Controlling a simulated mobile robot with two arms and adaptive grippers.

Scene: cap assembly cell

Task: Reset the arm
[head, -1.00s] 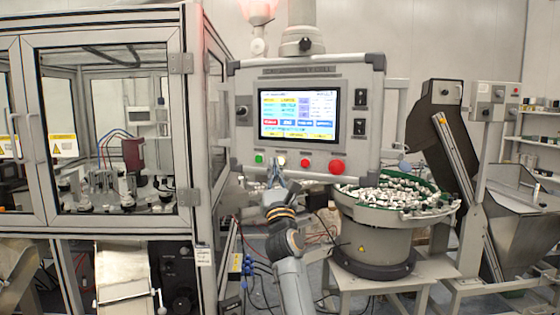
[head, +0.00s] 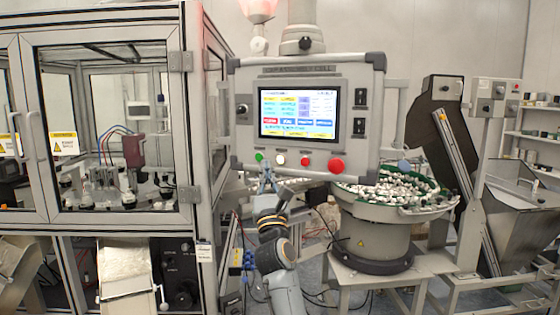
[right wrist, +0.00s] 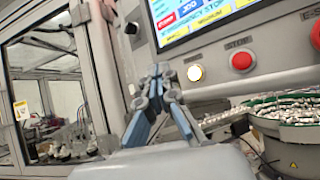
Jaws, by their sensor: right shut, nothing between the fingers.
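My right gripper (head: 266,178) is shut and empty, pointing up just below the lower left edge of the control panel (head: 300,70). It shows in the right wrist view (right wrist: 155,75) with its fingertips together, left of a lit white button (right wrist: 195,73). On the panel's lower edge in the head view are a green button (head: 259,157), the white button (head: 281,160), a small red button (head: 305,161) and a larger red button (head: 336,166). The fingertips appear near the green button; whether they touch the panel cannot be told. My left gripper is not in view.
A glazed machine enclosure (head: 190,120) stands close on the left. A bowl feeder (head: 385,225) full of small white caps stands to the right on a metal stand. A hopper with a conveyor (head: 515,205) is at the far right. Cables hang below the panel.

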